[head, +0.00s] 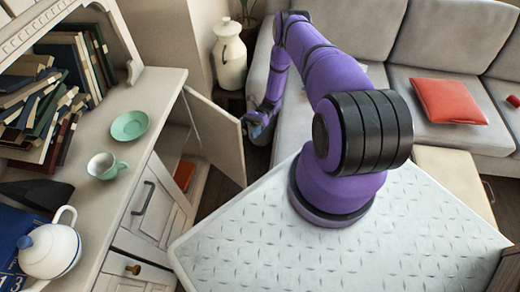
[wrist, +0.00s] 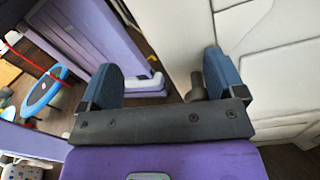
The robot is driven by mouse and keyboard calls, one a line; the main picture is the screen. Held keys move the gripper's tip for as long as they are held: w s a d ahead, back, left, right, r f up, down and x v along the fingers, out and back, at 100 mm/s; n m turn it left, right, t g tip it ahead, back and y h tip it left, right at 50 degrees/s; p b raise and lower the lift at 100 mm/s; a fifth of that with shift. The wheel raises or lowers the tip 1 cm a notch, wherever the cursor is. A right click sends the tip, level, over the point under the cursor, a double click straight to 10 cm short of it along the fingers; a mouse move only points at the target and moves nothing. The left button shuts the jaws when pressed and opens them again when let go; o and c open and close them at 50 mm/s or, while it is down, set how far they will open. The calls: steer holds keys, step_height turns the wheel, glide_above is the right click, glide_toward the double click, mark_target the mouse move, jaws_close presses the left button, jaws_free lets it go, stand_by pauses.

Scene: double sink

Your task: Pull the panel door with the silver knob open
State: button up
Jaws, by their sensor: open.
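The panel door (head: 216,136) of the white cabinet stands swung out from the cabinet front, with an open compartment behind it. In the wrist view the cream panelled door face (wrist: 275,62) fills the right side. A grey knob (wrist: 196,88) projects from it between the fingers, close to the right finger. My gripper (wrist: 162,78) is open around the knob, with a wide gap to the left finger. In the head view my gripper (head: 258,122) is at the far side of the door, near its upper free corner. The knob is hidden there.
An orange item (head: 184,175) lies in the open compartment. The cabinet top holds a green saucer (head: 130,125), a cup (head: 104,166), a teapot (head: 50,250) and books (head: 45,90). A grey sofa (head: 400,75) and a cream vase (head: 229,55) stand behind the arm.

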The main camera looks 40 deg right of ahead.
steer(key=s, duration=0.4)
steer(key=s+a, duration=0.1)
steer(key=s, duration=0.3)
steer(key=s+a, duration=0.1)
steer(key=s, duration=0.3)
steer(key=shift+s+a+r, duration=0.2)
steer(key=shift+a+r, duration=0.05)
steer(key=shift+r, duration=0.1)
steer(key=shift+c, duration=1.1)
